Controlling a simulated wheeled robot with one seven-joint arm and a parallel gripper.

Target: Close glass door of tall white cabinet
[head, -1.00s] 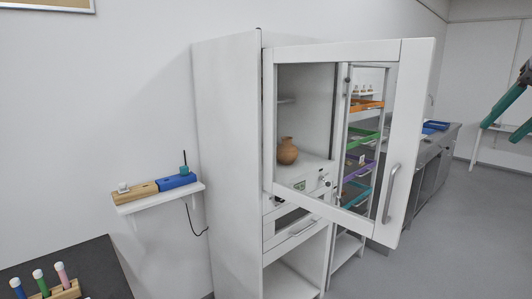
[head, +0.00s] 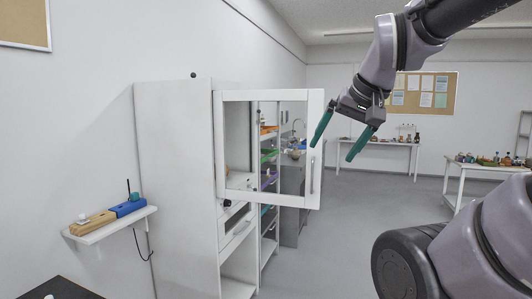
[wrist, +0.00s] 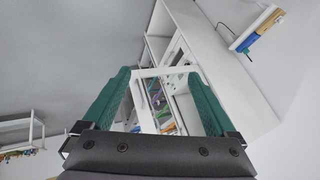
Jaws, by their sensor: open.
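The tall white cabinet (head: 172,190) stands against the left wall. Its glass door (head: 265,201), a white frame around a clear pane, stands open, swung out from the front. A grey vertical handle (head: 312,176) is on the door's right stile. My gripper (head: 333,152), with two green fingers, is open and empty, pointing down just right of the door's free edge in the picture. Whether it touches the door cannot be told; a gap shows. In the wrist view the white door frame (wrist: 160,72) shows between and beyond the green fingers.
A wall shelf (head: 110,222) with a blue and a wooden block is left of the cabinet. A rack with coloured trays (head: 268,157) and a grey counter (head: 291,205) stand beyond the door. Grey floor (head: 345,215) to the right is clear. White tables (head: 480,173) stand farther back.

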